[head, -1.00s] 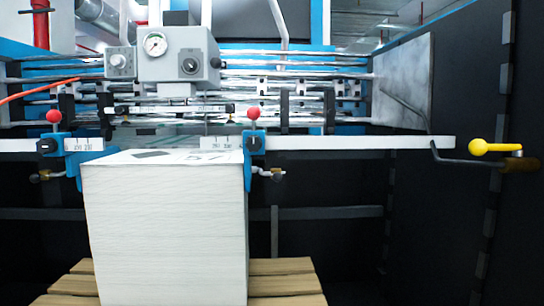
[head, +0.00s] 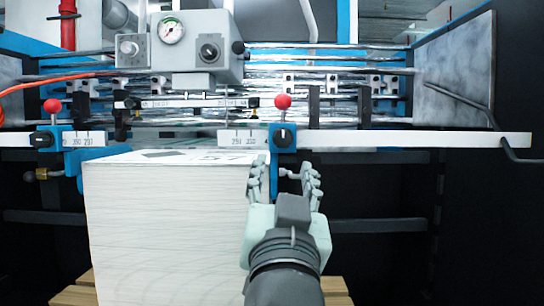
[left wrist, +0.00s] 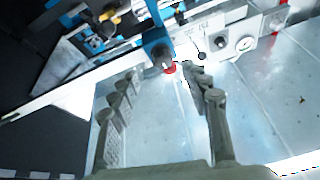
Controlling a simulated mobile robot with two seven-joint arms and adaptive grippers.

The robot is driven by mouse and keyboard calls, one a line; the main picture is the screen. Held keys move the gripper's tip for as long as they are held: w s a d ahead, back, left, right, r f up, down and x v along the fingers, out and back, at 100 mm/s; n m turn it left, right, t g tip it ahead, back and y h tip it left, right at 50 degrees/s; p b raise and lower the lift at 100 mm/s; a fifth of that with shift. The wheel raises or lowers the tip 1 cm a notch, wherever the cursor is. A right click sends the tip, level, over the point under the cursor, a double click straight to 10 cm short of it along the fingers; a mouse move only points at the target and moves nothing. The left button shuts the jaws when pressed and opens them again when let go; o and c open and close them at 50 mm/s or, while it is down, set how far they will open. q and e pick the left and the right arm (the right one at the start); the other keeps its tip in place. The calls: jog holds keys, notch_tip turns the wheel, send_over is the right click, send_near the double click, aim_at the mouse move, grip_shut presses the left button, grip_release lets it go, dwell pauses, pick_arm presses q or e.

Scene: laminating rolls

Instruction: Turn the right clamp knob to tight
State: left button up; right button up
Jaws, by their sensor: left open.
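The right clamp is a blue block on the white scale bar, with a red ball (head: 282,101) on top and a black right clamp knob (head: 283,137) on its front. The knob's white mark looks roughly upright. My left gripper (head: 284,168) is open, in front of and just below the knob, with its fingers spread to either side of the clamp's lower part. Nothing shows between them. In the left wrist view, the blue clamp (left wrist: 154,38) lies beyond the open fingers (left wrist: 161,76). Contact cannot be told. My right gripper is out of view.
A tall white paper stack (head: 165,230) stands on a wooden pallet (head: 72,296), close left of my gripper. The left clamp (head: 73,160) and its knob are at the left. A grey gauge box (head: 195,48) hangs above. Dark open room lies to the right.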

aim_at(283, 142)
pick_arm(q)
jog(key=x, duration=0.3)
jog(key=p+x, duration=0.1)
jog(key=x, duration=0.2)
jog(key=shift+s+r, duration=0.1)
jog(key=shift+r, duration=0.35)
jog(key=shift+w+r+p, duration=0.2)
jog(key=shift+w+p, duration=0.1)
jog(key=shift+w, duration=0.4)
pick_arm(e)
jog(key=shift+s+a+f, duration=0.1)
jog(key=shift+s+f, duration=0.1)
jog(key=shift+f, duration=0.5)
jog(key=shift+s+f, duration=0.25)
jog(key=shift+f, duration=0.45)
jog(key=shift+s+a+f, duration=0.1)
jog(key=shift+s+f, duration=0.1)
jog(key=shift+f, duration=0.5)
pick_arm(q)
grip_shut()
